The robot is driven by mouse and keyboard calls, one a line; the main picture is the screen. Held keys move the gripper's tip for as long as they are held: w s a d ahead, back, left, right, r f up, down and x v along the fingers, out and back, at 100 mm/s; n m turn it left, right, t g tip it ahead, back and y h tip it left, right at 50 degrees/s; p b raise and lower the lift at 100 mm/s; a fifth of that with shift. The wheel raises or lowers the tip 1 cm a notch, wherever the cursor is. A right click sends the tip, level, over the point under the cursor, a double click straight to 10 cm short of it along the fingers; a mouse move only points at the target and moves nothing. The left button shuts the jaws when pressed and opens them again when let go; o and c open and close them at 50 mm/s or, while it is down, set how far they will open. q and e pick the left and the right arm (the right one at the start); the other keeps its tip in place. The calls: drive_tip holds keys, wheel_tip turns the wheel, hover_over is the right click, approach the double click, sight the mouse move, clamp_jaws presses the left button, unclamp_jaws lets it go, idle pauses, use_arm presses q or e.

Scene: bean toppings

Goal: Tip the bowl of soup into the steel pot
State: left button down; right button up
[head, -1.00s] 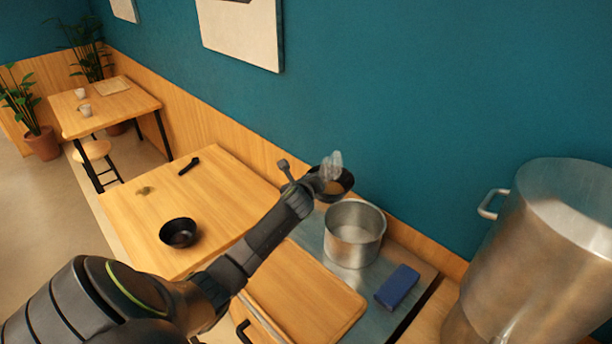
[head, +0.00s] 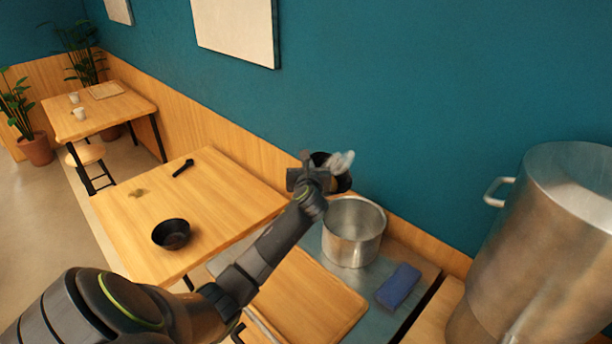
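A black bowl (head: 343,183) is beyond the steel pot, partly hidden behind my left wrist. My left gripper (head: 342,162) is at its rim, with the pale fingers closed over the edge. The bowl looks raised and tilted; its contents are mostly hidden now. The steel pot (head: 353,250) stands upright on the grey counter, just in front and to the right of the bowl. The inside of the pot shows bare metal as far as I can see. My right gripper is not in view.
A blue block-like item (head: 398,286) lies right of the pot. A large steel stockpot (head: 540,250) stands at the right. Another black bowl (head: 171,234) and a small black object (head: 183,168) are on the wooden table (head: 215,195). A teal wall is close behind.

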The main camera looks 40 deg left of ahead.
use_arm(q)
drive_tip(key=shift+w+d+r+m+t+y+b, duration=0.1)
drive_tip(key=shift+d+r+m+t+y+b, duration=0.15)
drive_tip(key=shift+d+m+b, duration=0.35)
drive_tip(key=shift+w+d+r+m+t+y+b, duration=0.1)
drive_tip(key=shift+d+m+t+y+b, duration=0.2)
drive_tip(key=shift+b, duration=0.55)
drive_tip(key=shift+d+r+m+t+y+b, duration=0.1)
drive_tip(key=shift+d+r+m+y+b, duration=0.1)
drive_tip(key=shift+d+m+b, duration=0.45)
drive_tip(key=shift+d+r, duration=0.1)
drive_tip(key=shift+r, duration=0.05)
drive_tip(key=shift+w+d+m+t+y+b, duration=0.2)
drive_tip(key=shift+d+m+t+b, duration=0.3)
drive_tip(key=shift+d+m, duration=0.55)
drive_tip(key=shift+w+d+m+t+y+b, duration=0.2)
drive_tip(key=shift+d+m+t+b, duration=0.3)
drive_tip(key=shift+d+m, duration=0.5)
drive_tip(key=w+d+f+m+t+h+b, duration=0.1)
drive_tip(key=d+m+t+b, duration=0.3)
drive_tip(key=d+m, duration=0.4)
drive_tip(key=shift+d+f+m+h+b, duration=0.35)
drive_tip(key=shift+f+b, duration=0.35)
drive_tip(key=shift+f, duration=0.15)
drive_tip(key=shift+w+t, duration=0.1)
drive_tip(key=shift+t, duration=0.15)
